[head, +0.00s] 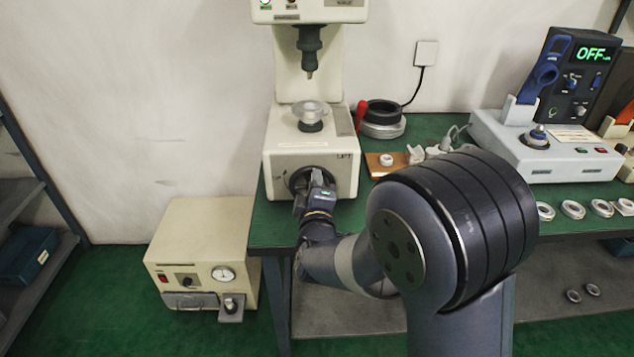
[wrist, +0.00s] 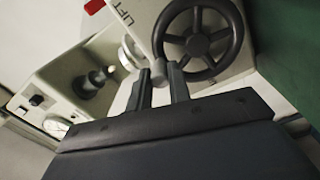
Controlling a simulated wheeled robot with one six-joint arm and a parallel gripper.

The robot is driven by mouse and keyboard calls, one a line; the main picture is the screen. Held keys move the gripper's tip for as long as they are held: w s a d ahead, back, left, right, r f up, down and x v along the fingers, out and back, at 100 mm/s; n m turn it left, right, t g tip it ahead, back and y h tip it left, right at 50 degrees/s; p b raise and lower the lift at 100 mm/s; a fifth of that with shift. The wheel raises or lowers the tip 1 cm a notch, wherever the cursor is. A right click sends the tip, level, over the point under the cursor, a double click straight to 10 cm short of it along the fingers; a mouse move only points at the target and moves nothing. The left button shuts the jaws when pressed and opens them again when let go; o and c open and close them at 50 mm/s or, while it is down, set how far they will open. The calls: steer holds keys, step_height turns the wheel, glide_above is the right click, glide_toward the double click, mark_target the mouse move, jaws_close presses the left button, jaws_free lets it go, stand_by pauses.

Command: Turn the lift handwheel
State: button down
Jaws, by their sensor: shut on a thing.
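The lift handwheel (wrist: 199,44) is a dark spoked wheel on the front of a cream machine (head: 278,158), beside the letters LIFT. In the head view the handwheel (head: 296,177) is partly hidden behind my gripper (head: 314,183). In the wrist view my gripper (wrist: 160,76) has its two fingers on either side of a small grey handle knob (wrist: 158,70) at the wheel's lower left rim. The fingers are shut on this knob. My wrist points at the machine's front face.
A cream box with a gauge (head: 205,245) stands on the floor left of the green bench (head: 262,232). A clear dish (head: 311,110) sits on the machine's stage under its spindle (head: 309,50). Rings and a grey control unit (head: 540,150) occupy the bench to the right.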

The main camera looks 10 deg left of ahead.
stand_by(0.3)
steer(key=c, duration=1.3)
jaws_free()
steer(key=shift+s, duration=0.1)
steer(key=v, duration=1)
steer(key=shift+s+d, duration=0.1)
steer(key=shift+s, duration=0.2)
steer(key=x, duration=1.1)
steer(key=shift+d, duration=0.1)
